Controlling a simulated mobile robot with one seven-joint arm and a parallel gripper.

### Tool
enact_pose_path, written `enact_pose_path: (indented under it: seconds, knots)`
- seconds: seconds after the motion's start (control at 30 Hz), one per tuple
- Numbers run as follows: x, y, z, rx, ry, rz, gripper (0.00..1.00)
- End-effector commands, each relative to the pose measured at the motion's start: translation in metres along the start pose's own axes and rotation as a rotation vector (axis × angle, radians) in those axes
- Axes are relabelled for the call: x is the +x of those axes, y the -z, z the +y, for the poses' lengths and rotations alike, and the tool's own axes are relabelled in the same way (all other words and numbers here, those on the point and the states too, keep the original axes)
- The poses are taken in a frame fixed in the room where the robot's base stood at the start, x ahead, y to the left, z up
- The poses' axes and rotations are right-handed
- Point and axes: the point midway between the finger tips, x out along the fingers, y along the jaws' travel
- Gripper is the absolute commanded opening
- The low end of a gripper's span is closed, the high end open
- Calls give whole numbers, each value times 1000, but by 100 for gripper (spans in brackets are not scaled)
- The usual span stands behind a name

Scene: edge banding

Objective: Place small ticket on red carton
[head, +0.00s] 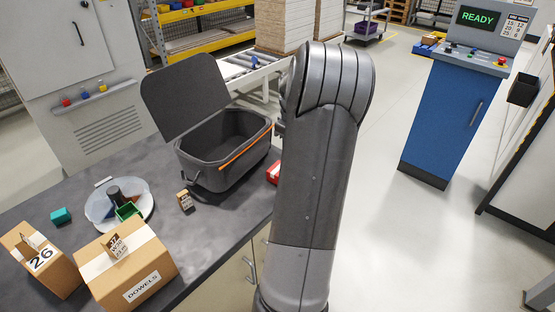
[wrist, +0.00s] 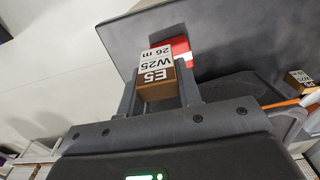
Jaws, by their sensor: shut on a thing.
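The small ticket (wrist: 157,80) is a small brown block with a white label reading E5, W25, 26 m. In the wrist view my gripper (wrist: 158,88) is shut on it, one finger on each side. The red carton (wrist: 182,46), red with a white part, lies on the dark table just beyond the ticket and is partly covered by it. I cannot tell whether ticket and carton touch. In the head view the red carton (head: 273,172) shows at the table's right edge, partly hidden by my arm. My gripper and the held ticket are hidden there.
An open dark bin (head: 222,160) with an orange strip stands left of the carton. Another small labelled brown block (head: 185,200) stands before it. A round tray (head: 103,205), a DOWELS box (head: 130,275) and a 26 box (head: 38,262) are further left. Floor lies right of the table.

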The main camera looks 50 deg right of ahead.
Motion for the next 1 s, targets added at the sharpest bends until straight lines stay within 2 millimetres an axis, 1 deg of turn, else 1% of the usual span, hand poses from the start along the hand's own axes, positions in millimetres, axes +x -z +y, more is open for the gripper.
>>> enact_pose_path:
  seconds: [0.03, 0.1, 0.2, 0.3, 0.47, 0.6, 0.7, 1.0]
  knots:
    - [8, 12, -4, -4, 3, 0, 11]
    - [16, 25, -7, -4, 2, -1, 11]
    - [24, 39, -10, -1, 2, 0, 11]
    - [29, 46, -12, -1, 1, 0, 11]
    - [39, 48, -12, 2, 2, -1, 11]
    - [61, 47, -12, 1, 3, -2, 11]
    - [70, 47, -12, 2, 1, 0, 11]
    - [71, 47, -12, 2, 0, 0, 11]
